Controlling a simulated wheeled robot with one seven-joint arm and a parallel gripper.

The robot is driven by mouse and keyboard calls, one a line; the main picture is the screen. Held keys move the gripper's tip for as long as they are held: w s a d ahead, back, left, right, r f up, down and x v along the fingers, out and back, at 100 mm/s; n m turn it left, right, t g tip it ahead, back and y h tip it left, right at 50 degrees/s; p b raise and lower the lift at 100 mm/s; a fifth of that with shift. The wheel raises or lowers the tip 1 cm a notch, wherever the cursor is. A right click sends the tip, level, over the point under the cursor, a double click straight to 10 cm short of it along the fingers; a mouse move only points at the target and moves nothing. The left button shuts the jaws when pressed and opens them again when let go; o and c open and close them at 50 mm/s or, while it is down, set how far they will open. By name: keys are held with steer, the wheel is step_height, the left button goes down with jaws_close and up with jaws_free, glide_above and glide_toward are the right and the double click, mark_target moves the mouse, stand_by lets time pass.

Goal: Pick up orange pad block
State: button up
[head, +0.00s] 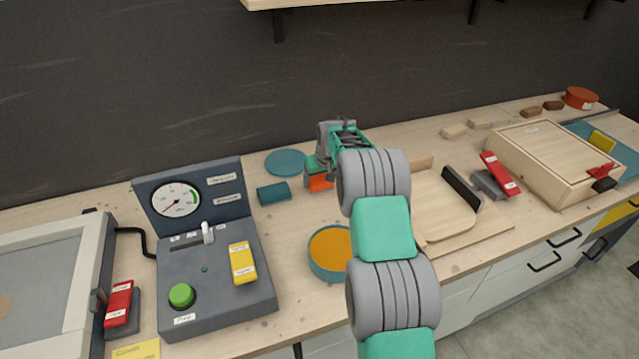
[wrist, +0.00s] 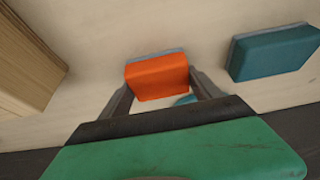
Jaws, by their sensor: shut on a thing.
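The orange pad block (wrist: 157,78) has an orange face and a grey-blue backing layer. In the wrist view it sits between the two fingers of my gripper (wrist: 160,96), which are shut on it. In the head view part of the orange pad block (head: 320,182) shows below my gripper (head: 318,172), over the worktop behind the round bowl. My arm and gripper hide much of it there. I cannot tell whether it touches the worktop.
A teal pad block (head: 273,193) lies to the left; it also shows in the wrist view (wrist: 274,52). A teal disc (head: 285,162) lies behind. A round orange-filled bowl (head: 328,250) stands in front. A control box (head: 210,270) is at left, a wooden seat form (head: 445,205) at right.

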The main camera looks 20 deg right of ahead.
steer(key=shift+r, duration=0.1)
steer(key=shift+r+b, duration=0.35)
steer(key=shift+r, duration=0.25)
steer(key=s+d+r+b, duration=0.1)
steer(key=s+r+b, duration=0.2)
steer(key=s+r, duration=0.8)
steer(key=s, duration=0.3)
steer(key=shift+d+r+b, duration=0.3)
steer(key=shift+d+b, duration=0.05)
steer(key=shift+d, duration=0.05)
